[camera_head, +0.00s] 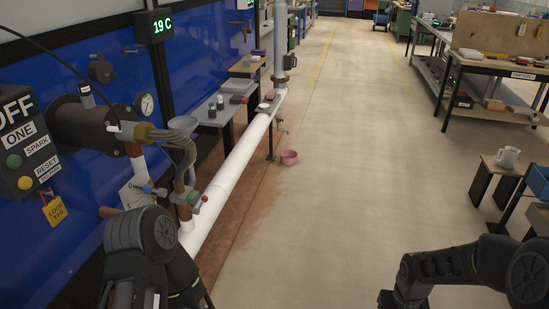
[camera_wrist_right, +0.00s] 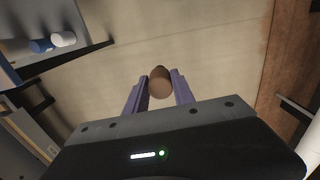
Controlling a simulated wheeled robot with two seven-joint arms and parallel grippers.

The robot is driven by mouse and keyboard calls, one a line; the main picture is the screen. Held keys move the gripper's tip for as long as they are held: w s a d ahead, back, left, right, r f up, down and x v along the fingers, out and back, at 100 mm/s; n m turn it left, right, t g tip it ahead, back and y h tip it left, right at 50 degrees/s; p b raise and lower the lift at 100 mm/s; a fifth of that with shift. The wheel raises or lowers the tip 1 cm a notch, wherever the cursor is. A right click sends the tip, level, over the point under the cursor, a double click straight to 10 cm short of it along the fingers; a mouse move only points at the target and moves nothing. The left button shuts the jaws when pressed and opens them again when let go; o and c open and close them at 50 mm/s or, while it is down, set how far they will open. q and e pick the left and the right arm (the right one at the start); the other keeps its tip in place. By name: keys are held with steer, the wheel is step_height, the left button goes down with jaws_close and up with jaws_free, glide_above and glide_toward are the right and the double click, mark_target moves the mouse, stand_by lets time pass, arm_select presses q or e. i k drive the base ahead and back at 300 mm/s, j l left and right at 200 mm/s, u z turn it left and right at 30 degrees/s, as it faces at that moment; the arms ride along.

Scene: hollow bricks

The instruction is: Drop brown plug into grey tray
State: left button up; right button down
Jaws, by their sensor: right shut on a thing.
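In the right wrist view, my right gripper (camera_wrist_right: 160,88) is shut on a rounded brown plug (camera_wrist_right: 160,82). The plug sits between the two purple fingers near their tips, with pale floor behind it. In the head view my right arm shows at the lower right, and the plug does not show there. My left arm shows at the lower left, but its gripper is out of view. A dark grey-blue surface (camera_wrist_right: 28,22) with a raised edge is at the top left of the right wrist view.
A blue and white object (camera_wrist_right: 62,40) lies on that surface. In the head view, a white pipe (camera_head: 225,180) and a blue wall panel run along the left. A stool (camera_head: 500,172) with a white mug (camera_head: 507,157) stands at right.

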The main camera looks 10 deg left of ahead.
mark_target(240, 87)
steer(key=i, duration=5)
steer(key=i+u, duration=0.15)
steer(key=u, duration=2.85)
